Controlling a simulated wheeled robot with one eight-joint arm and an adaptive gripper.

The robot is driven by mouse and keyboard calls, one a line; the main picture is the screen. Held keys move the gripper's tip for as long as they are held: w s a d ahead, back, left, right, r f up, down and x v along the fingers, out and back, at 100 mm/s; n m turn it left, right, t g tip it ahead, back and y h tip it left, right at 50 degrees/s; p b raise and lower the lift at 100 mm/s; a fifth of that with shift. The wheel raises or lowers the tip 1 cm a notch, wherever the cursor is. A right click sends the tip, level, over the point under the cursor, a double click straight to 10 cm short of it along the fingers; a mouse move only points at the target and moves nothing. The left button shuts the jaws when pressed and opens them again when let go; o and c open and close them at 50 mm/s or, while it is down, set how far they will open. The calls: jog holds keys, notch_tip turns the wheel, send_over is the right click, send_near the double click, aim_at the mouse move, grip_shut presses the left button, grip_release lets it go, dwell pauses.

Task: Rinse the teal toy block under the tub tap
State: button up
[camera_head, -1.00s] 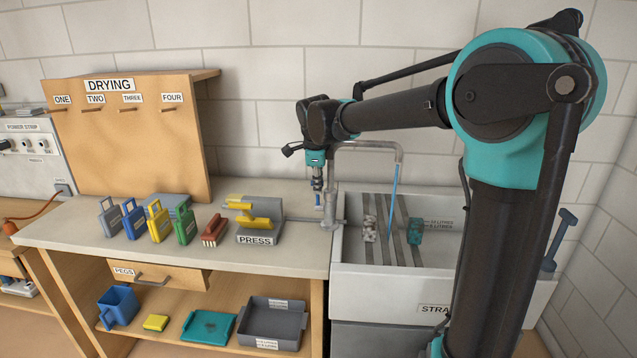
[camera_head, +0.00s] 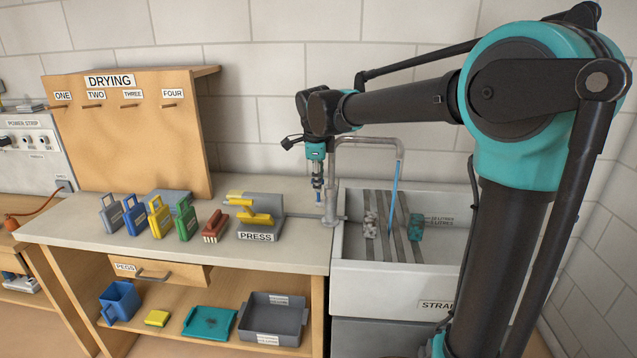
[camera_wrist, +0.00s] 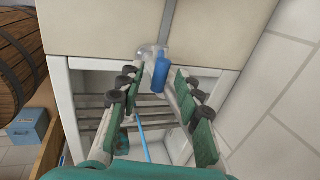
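The teal toy block (camera_head: 416,228) lies in the tub (camera_head: 378,288), on the right side of the dark slats; it is partly seen in the wrist view (camera_wrist: 122,143). The tap (camera_head: 399,150) arches over the tub, and a thin blue stream (camera_head: 394,190) runs from it, landing left of the block. My gripper (camera_head: 318,197) points down near the tap's base, away from the block. In the wrist view my gripper (camera_wrist: 158,78) has its fingers spread, with a blue tap handle (camera_wrist: 160,75) between or just beyond the tips. Contact with the handle cannot be told.
A grey speckled block (camera_head: 370,225) also lies in the tub. The press (camera_head: 262,220), a red brush (camera_head: 215,227) and several coloured tags stand on the counter. A drying board (camera_head: 130,140) rises behind. The shelf below holds a blue jug (camera_head: 120,302) and trays.

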jog(key=v, duration=1)
jog(key=shift+r, duration=0.2)
jog(key=shift+s, duration=0.15)
